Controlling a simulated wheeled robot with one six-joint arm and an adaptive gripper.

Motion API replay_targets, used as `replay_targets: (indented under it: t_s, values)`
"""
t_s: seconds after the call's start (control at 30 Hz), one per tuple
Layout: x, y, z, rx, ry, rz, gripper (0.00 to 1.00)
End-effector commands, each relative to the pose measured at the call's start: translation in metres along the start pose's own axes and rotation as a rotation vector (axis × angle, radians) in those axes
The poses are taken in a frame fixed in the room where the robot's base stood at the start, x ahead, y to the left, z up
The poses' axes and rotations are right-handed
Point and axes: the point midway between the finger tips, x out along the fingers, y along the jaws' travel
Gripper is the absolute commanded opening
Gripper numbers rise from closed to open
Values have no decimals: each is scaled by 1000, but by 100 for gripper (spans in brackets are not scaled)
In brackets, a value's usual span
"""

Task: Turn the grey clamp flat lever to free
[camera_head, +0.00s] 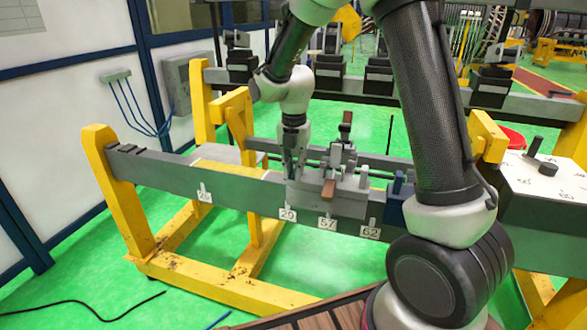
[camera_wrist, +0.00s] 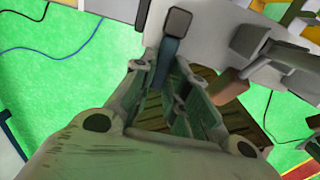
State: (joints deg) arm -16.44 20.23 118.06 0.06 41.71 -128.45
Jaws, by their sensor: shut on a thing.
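The grey clamp (camera_head: 345,203) sits on the long grey beam, behind the number plates. My gripper (camera_head: 290,168) points down at the clamp's left end, and its fingertips are hard to make out there. In the wrist view my gripper (camera_wrist: 165,72) is shut on the grey flat lever (camera_wrist: 178,22). The lever's dark bluish shank runs between the two fingers, and its squarish grey end sticks out beyond them. The pale clamp body (camera_wrist: 215,45) lies to its right. The head view does not show the lever clearly.
The beam (camera_head: 150,168) rests on a yellow stand (camera_head: 200,283). A brown handle (camera_head: 328,189) stands on the clamp's front, and an upright one (camera_head: 346,120) behind it. A blue part (camera_head: 394,205) sits to the right. My arm hides part of the beam.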

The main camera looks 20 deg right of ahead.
Motion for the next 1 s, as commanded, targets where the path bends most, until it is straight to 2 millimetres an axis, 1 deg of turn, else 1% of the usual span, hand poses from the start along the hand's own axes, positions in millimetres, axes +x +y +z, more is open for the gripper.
replay_targets:
  t_s: [0.17, 0.2, 0.27, 0.3, 0.57, 0.67, 0.77, 0.87, 1.0]
  values:
    - [-1, 0, 1, -3, -3, 1, 0]
    - [-1, 0, 1, -3, -3, 0, 20]
    - [-1, 0, 1, -3, -3, 0, 30]
    - [-1, 0, 1, -3, -2, 0, 38]
    - [0, 0, 0, -1, -1, 0, 38]
    - [-4, 0, 0, -1, -2, 0, 38]
    - [-16, 1, 1, -1, -4, 3, 38]
    - [-35, 1, 1, -1, -4, 4, 38]
    - [-68, 1, 1, -1, -5, 4, 38]
